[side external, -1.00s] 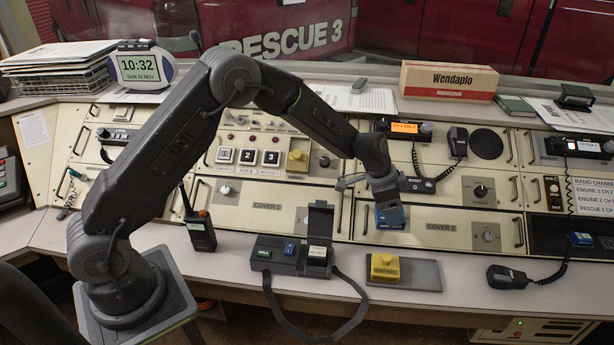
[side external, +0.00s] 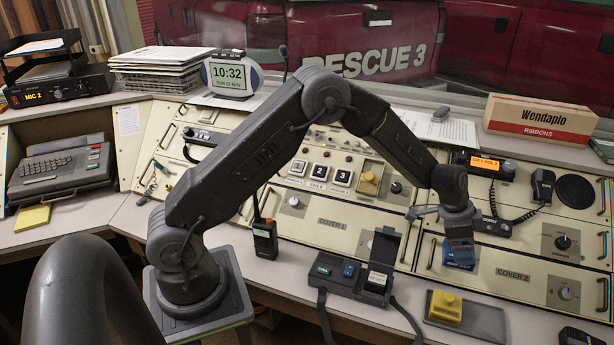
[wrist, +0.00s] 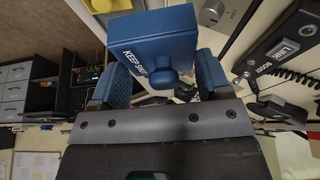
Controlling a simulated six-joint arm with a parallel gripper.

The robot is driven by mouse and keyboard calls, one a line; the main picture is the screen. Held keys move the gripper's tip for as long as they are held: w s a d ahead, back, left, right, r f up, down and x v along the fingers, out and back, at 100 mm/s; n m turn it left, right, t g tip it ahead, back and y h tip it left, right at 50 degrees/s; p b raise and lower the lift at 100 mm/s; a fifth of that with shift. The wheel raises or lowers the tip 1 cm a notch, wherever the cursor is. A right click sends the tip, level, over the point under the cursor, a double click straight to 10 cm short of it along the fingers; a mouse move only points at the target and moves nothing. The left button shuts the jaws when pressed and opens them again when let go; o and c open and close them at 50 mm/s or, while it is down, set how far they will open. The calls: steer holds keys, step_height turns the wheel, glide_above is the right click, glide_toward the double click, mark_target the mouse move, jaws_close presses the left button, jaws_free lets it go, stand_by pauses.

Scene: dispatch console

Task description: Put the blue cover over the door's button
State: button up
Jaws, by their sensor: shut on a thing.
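The blue cover (side external: 459,256) is a small box shape held at the end of my arm, at the upper left of the COVER 2 panel. It fills the top of the wrist view (wrist: 160,42), with white lettering that seems to read KEEP SHUT and a rounded knob. My gripper (side external: 459,238) is shut on it; its fingers also show in the wrist view (wrist: 163,82). Whether the cover touches the panel is unclear. I cannot read which is the door's.
Another (side external: 446,307) stands on a grey tray (side external: 486,320). A dark box (side external: 345,283) with green and blue buttons and a raised lid (side external: 384,247) stands in front. A radio (side external: 265,240) stands upright left of it.

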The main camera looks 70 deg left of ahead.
steer(key=s+a+r+n+t+y, duration=0.15)
steer(key=s+a+r+n, duration=0.35)
steer(key=s+a+r, duration=0.7)
steer(key=shift+s+d+f+n+y, duration=0.15)
steer(key=shift+s+f+n+y, duration=0.25)
steer(key=shift+s+f+n, duration=0.55)
steer(key=shift+s+d+f+n+y, duration=0.1)
steer(key=shift+s+f+n+y, duration=0.25)
steer(key=shift+s+f+n, duration=0.55)
steer(key=shift+f, duration=0.2)
